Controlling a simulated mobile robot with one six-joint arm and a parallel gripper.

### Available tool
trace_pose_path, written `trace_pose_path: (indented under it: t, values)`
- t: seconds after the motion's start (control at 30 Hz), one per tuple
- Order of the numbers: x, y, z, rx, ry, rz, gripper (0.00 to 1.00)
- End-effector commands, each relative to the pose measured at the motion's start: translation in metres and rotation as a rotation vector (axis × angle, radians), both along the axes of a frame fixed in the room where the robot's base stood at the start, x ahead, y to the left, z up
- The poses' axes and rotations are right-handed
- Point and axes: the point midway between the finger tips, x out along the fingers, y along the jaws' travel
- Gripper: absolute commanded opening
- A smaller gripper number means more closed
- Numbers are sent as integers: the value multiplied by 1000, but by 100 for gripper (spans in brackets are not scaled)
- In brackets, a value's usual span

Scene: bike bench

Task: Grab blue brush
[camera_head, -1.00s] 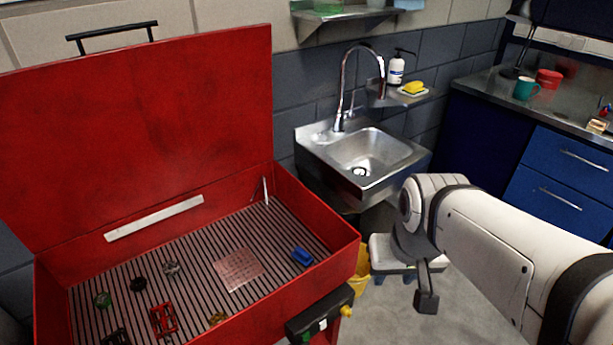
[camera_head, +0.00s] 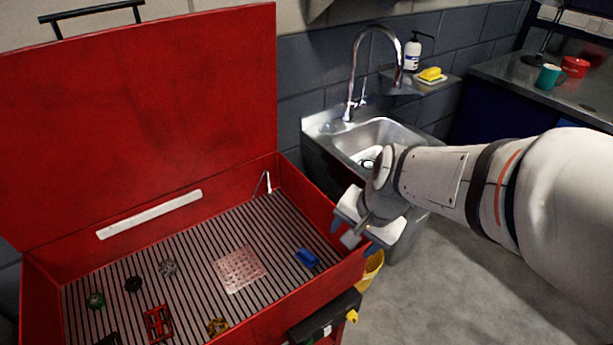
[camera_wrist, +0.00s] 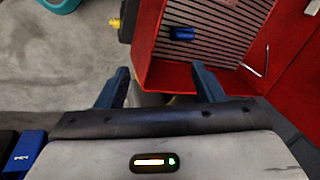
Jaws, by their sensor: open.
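The blue brush (camera_head: 307,258) lies on the ribbed floor of the red toolbox, near its right wall. It is small, and its bristles cannot be made out. In the wrist view the brush (camera_wrist: 184,34) shows beyond the fingertips, inside the red box. My gripper (camera_head: 352,225) is at the right wall of the box in the head view, up and to the right of the brush. In the wrist view its two blue fingers stand apart with nothing held between them (camera_wrist: 158,80).
The red box (camera_head: 345,272) has its lid raised at the back. A perforated plate (camera_head: 240,269) and several small parts lie inside it. A sink (camera_head: 385,135) stands behind my arm. A yellow bucket (camera_head: 373,268) is beside the box.

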Motion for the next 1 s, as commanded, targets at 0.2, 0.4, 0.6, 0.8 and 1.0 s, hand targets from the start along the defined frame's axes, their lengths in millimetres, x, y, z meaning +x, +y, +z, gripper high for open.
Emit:
trace_pose_path:
  t: [0.2, 0.4, 0.6, 0.8, 1.0]
  values:
    - [63, 45, -74, 291, 187, -731, 62]
    - [98, 60, -136, 433, 322, -1324, 62]
    - [110, 63, -169, 483, 373, -1625, 62]
    - [116, 67, -192, 491, 379, -1677, 62]
    - [120, 72, -206, 491, 379, -1673, 62]
